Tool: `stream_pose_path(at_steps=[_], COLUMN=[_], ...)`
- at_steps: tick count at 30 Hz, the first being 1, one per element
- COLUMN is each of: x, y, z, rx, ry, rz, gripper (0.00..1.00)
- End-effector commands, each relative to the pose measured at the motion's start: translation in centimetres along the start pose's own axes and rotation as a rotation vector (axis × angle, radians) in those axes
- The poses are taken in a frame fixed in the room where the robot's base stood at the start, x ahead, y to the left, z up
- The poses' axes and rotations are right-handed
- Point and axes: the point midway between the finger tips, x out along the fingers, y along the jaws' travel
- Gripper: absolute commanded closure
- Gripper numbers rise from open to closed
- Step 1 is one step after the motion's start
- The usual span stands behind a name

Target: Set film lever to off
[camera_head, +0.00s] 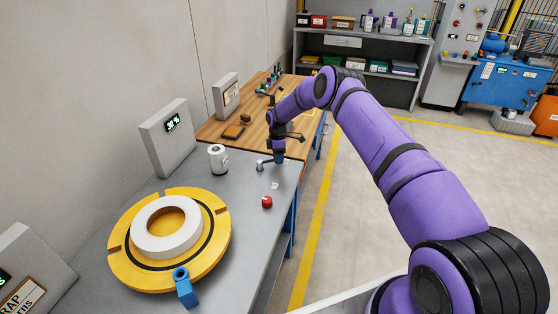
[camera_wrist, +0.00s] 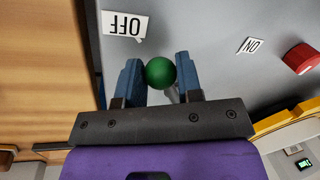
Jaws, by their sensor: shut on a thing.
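The film lever has a green ball knob (camera_wrist: 160,72) on a grey shaft, which shows in the wrist view. My gripper (camera_wrist: 157,66) has its blue fingers on either side of the knob and is shut on it. The white OFF label (camera_wrist: 125,24) lies just beyond the knob to the left. The white ON label (camera_wrist: 250,46) is farther off to the right, so the knob is nearer OFF. In the head view my gripper (camera_head: 278,158) is low over the far right of the grey table; the knob is hidden there.
A red button (camera_head: 267,202) is on the grey table (camera_head: 255,235) near its right edge. A yellow turntable (camera_head: 122,268) carries a white ring (camera_head: 190,237), with a blue part (camera_head: 186,291) at its front. A white roll (camera_head: 218,158) stands behind. A wooden bench (camera_head: 215,130) adjoins.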

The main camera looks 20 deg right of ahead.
Motion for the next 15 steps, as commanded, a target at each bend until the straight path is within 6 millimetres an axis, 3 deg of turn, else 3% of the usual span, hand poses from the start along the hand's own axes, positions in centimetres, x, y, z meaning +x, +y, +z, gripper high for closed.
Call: stream_pose_path(at_steps=[15], x=[-0.24], y=[0.79], z=[-0.18], rx=[-0.088], ry=[-0.017], rz=[0.003], gripper=[1.00])
